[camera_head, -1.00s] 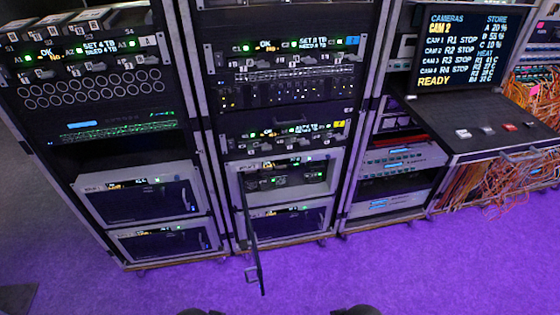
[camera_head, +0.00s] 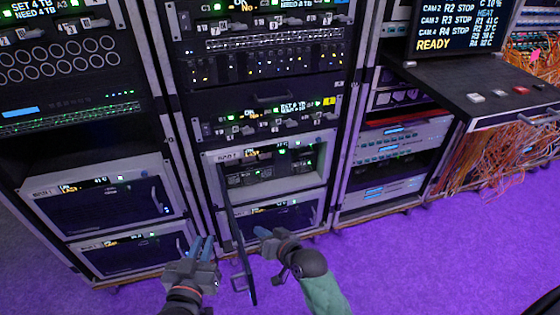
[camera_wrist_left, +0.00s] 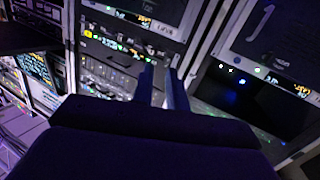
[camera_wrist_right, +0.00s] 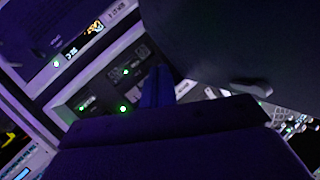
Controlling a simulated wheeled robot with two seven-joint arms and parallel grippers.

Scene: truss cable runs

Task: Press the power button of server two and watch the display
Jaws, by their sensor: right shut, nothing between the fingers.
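The middle rack holds two pale-framed server units low down. The upper unit (camera_head: 212,158) has its front open, showing a recess with green lights; its dark door (camera_head: 240,262) hangs outward, edge-on. The lower unit (camera_head: 318,194) has a dark front. I cannot tell which one is server two, nor pick out a power button. The display (camera_head: 458,25) at top right shows camera lines and READY. My left gripper (camera_head: 202,244) is slightly open and empty, left of the door. My right gripper (camera_head: 262,233) is shut and empty, right of the door, before the lower unit.
The left rack holds two similar closed units (camera_head: 100,197). A console shelf (camera_head: 490,112) with several buttons stands at right, with orange cables (camera_head: 490,165) hanging under it. The purple floor (camera_head: 420,255) in front is clear. The open door stands between my grippers.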

